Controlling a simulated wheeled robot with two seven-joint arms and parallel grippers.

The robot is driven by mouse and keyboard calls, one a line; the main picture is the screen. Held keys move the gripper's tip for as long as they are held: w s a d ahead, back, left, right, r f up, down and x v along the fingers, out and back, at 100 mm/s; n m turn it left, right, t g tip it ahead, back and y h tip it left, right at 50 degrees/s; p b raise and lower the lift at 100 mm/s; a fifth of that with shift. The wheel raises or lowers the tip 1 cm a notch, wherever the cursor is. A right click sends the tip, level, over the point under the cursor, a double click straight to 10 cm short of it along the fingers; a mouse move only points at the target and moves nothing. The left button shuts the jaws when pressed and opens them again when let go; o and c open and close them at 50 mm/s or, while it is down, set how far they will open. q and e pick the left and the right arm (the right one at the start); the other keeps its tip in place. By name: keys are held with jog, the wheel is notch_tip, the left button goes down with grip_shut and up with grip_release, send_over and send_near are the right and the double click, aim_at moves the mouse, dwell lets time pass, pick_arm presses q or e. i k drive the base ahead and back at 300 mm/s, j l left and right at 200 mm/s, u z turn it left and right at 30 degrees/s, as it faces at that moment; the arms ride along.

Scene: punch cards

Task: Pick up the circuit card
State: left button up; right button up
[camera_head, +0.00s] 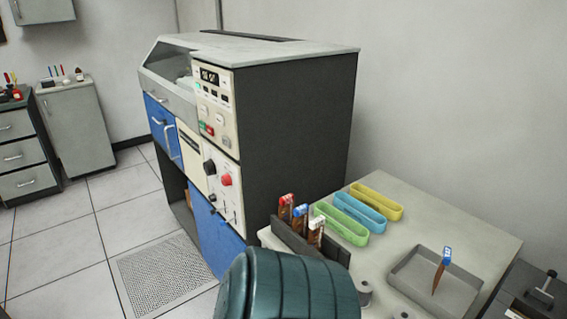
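Slim brown cards with coloured tops stand in a black rack (290,238) on the light table. One has a red top (286,208), one a blue top (300,214) and one a white top (316,232). Another slim brown card (439,273) with a blue and white top leans upright in a shallow grey tray (478,291) on the right. I cannot tell which of these is the circuit card. Neither of my grippers shows in the head view.
Green (341,224), blue (361,212) and yellow (377,202) open holders lie on the table (448,219). A tall machine (298,130) stands left of it. A large ribbed teal shape (290,289) covers the table's front left. A dark device (541,290) is at right.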

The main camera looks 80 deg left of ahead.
aim_at(300, 221)
jog(key=j+u, duration=0.1)
jog(key=u, duration=1.35)
jog(key=l+u, duration=0.1)
jog(key=u, duration=1.05)
